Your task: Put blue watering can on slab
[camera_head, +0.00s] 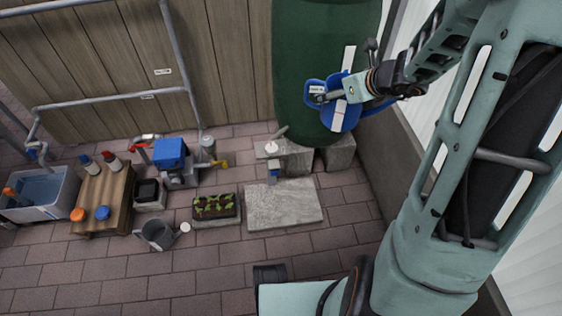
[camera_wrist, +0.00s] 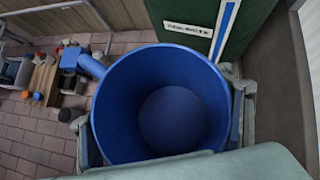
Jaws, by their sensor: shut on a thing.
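The blue watering can (camera_head: 338,117) is held up in front of the green barrel in the head view. In the wrist view the can (camera_wrist: 160,105) fills the middle, its open top facing the camera and its spout pointing up and left. It looks empty. My gripper (camera_head: 350,88) is shut on the can, with a finger showing on each side of it in the wrist view. The grey slab (camera_head: 284,205) lies flat on the paving, below and left of the can in the head view. Its top is bare.
The green barrel (camera_head: 322,40) stands on concrete blocks (camera_head: 338,155), with a tap (camera_head: 273,170) near the slab's back edge. A seedling tray (camera_head: 215,206) sits left of the slab. A grey can (camera_head: 157,235), blue pump (camera_head: 171,155) and wooden pallet (camera_head: 105,190) stand farther left. Front paving is clear.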

